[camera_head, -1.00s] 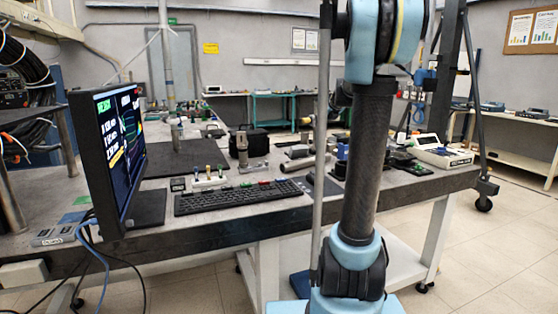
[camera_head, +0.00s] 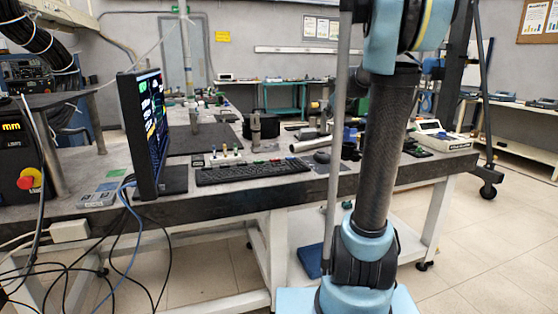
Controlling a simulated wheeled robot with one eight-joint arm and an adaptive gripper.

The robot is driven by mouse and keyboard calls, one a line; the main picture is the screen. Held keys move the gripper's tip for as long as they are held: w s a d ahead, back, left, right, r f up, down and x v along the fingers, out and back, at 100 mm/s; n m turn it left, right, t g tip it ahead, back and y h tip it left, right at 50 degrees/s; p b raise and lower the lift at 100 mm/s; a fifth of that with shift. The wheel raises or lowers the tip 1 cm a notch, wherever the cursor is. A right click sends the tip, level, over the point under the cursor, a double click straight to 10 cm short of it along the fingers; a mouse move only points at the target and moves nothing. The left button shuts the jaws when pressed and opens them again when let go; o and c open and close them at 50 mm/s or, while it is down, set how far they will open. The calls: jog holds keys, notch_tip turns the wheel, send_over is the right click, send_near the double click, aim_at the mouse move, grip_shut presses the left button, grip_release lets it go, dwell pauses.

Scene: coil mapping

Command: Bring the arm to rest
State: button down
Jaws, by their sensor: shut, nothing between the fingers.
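My arm (camera_head: 378,155) stands upright right of centre in the head view. Its dark tube joins pale blue joints above and below, and its upper part runs out of the top of the picture. I do not make out my gripper in this view. The arm hides part of the workbench (camera_head: 95,168) behind it.
The workbench bears a monitor (camera_head: 136,135), a keyboard (camera_head: 252,172), and several small tools. A machine with a red knob (camera_head: 30,178) stands at the left, with loose cables (camera_head: 125,240) below the bench edge. Open tiled floor (camera_head: 500,235) lies at the right.

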jog(key=s+f+n+g+h, duration=0.1)
jog(key=s+f+n+g, duration=0.1)
jog(key=s+f+n, duration=0.6)
jog(key=s+a+f+n+g+h, duration=0.1)
jog(key=s+f+n+g, duration=0.2)
jog(key=s+f+n, duration=0.6)
jog(key=s+a+f+n+g+h, duration=0.1)
jog(key=s+f+n, duration=0.8)
jog(key=s, duration=1.9)
jog(key=n+g, duration=0.1)
jog(key=n, duration=0.3)
jog(key=shift+a+f+g+h, duration=0.2)
jog(key=shift+g+h, duration=0.1)
jog(key=shift+g, duration=0.1)
jog(key=shift+w+f, duration=0.2)
jog(key=shift+w, duration=0.3)
